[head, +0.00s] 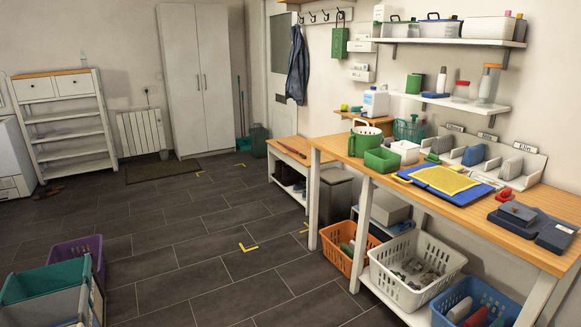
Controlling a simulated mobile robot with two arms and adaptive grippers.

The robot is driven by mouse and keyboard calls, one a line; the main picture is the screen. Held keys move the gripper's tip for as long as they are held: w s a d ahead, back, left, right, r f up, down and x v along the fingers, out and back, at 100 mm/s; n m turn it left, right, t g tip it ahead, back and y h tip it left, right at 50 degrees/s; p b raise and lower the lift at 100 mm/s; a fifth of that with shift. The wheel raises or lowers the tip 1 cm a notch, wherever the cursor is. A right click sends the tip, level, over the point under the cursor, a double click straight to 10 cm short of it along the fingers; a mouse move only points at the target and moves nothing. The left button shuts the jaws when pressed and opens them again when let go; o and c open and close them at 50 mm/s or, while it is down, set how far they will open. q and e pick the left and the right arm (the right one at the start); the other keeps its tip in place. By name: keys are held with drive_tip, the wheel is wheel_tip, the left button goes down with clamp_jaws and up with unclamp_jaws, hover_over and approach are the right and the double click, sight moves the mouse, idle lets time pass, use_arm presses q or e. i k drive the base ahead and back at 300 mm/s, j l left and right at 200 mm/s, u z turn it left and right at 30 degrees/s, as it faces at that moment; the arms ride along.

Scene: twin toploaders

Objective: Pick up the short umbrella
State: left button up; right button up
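I cannot make out a clear short umbrella. A thin dark-red item (291,148) lies on top of the low wooden bench (301,157) in the middle of the room; it is too small to tell what it is. Neither of my grippers shows in the head view.
A long wooden worktable (447,190) on the right carries green boxes, a blue mat and grey items, with baskets (404,292) beneath. A tall white cabinet (196,80) stands at the back. The tiled floor between is clear.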

sight(293, 150)
drive_tip(key=i, duration=4.75)
drive_tip(key=i+j+u, duration=0.6)
drive_tip(key=i+u, duration=0.15)
drive_tip(key=i, duration=0.2)
drive_tip(key=i+j+u, duration=0.1)
drive_tip(key=i+u, duration=0.3)
drive_tip(key=i, duration=2.05)
drive_tip(key=i+j+z, duration=0.15)
drive_tip(key=i+z, duration=0.3)
drive_tip(key=i+j+z, duration=0.4)
drive_tip(key=i, duration=0.25)
drive_tip(key=i+j+z, duration=0.9)
drive_tip(key=j, duration=0.25)
drive_tip(key=i+j+z, duration=0.2)
drive_tip(key=j+z, duration=0.2)
drive_tip(key=j, duration=0.35)
drive_tip(key=z, duration=0.7)
